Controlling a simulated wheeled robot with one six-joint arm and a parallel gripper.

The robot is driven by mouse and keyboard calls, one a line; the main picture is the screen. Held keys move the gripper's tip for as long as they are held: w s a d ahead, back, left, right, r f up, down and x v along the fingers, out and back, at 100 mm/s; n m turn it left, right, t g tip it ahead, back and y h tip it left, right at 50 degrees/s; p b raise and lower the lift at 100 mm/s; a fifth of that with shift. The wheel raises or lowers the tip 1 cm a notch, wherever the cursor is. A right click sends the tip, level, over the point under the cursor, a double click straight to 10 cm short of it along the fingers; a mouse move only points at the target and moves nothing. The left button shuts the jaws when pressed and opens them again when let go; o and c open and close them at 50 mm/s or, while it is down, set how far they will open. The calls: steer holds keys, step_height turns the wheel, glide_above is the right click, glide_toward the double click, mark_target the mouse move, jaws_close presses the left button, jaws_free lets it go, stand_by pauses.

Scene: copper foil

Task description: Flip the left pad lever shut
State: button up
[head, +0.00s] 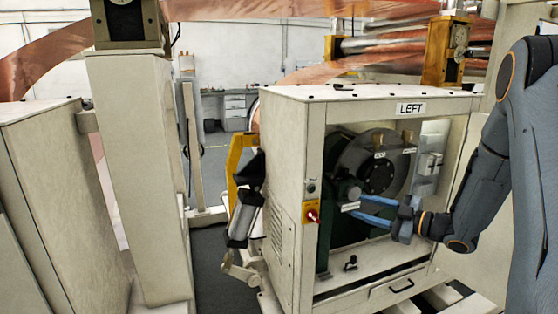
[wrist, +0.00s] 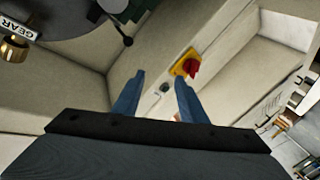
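The open-fronted cabinet labelled LEFT (head: 411,108) stands right of centre in the head view. My gripper (head: 357,205) reaches into its opening from the right, with its blue fingers apart and nothing seen between them. The lever's full position is unclear.
A red knob on a yellow plate (head: 311,214) is on the cabinet's front post; it also shows beyond the right finger in the wrist view (wrist: 187,66). A dark round wheel (head: 377,174) fills the upper opening. A small black handle (head: 350,263) stands on the cabinet floor.

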steer(key=s+a+f+m+g+h, duration=0.1)
steer(key=s+a+m+g+h, duration=0.1)
steer(key=s, duration=0.8)
steer(key=s+a+f+m+g+h, duration=0.2)
steer(key=s+m+g+h, duration=0.3)
steer(key=s+m, duration=0.3)
steer(key=s+a+f+m+g+h, duration=0.1)
steer(key=s+m+h, duration=0.4)
steer(key=s, duration=0.7)
steer(key=a+m+g, duration=0.1)
steer(key=g, duration=0.1)
steer(key=shift+s+a+f+g+h, duration=0.2)
steer(key=shift+s+a+g+h, duration=0.1)
steer(key=shift+s+a, duration=0.05)
steer(key=shift+c, duration=0.2)
